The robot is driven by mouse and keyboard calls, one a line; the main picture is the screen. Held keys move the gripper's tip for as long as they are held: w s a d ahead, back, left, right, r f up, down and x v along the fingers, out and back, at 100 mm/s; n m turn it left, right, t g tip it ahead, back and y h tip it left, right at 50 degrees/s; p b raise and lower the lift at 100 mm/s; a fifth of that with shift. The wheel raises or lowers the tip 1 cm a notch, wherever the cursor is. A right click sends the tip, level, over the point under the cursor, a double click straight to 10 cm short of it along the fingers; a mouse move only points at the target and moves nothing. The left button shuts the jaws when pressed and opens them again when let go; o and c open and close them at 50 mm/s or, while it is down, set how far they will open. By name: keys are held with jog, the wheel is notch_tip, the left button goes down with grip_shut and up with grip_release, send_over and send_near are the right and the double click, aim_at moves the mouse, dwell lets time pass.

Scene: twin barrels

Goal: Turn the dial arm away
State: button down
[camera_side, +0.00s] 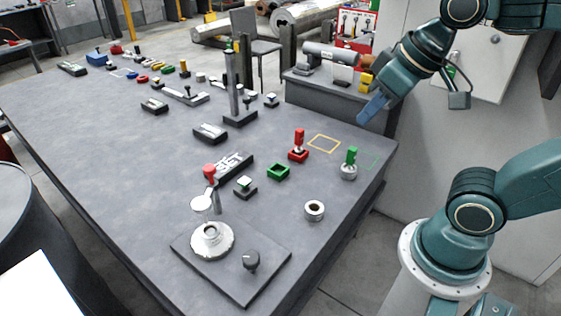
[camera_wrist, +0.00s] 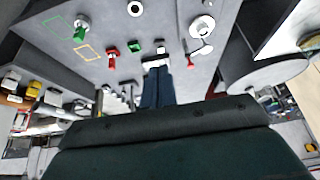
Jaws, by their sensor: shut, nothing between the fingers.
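My gripper (camera_side: 372,107) is shut and empty, raised above the table's right back edge in the side view. Its blue fingers also show in the wrist view (camera_wrist: 157,80), apart from the table's objects. I cannot tell for certain which part is the dial arm.
A red upright piece (camera_side: 298,140), a green upright piece (camera_side: 351,156), a green square frame (camera_side: 278,172) and a metal ring (camera_side: 314,210) stand nearby. A dark post (camera_side: 232,85) rises farther back. The table's left front (camera_side: 110,160) is clear.

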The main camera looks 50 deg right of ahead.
jog(key=w+a+r, duration=0.1)
jog(key=w+a, duration=0.1)
jog(key=w, duration=0.8)
jog(key=g, duration=0.2)
send_over(207, 196)
jog(key=w+a, duration=0.2)
jog(key=a, duration=0.2)
notch_tip(207, 196, down, 17)
jog(key=shift+d+n, duration=0.2)
jog(key=shift+n, duration=0.1)
notch_tip(207, 196, down, 9)
jog(key=shift+s+f, duration=0.2)
jog(key=shift+s, duration=0.15)
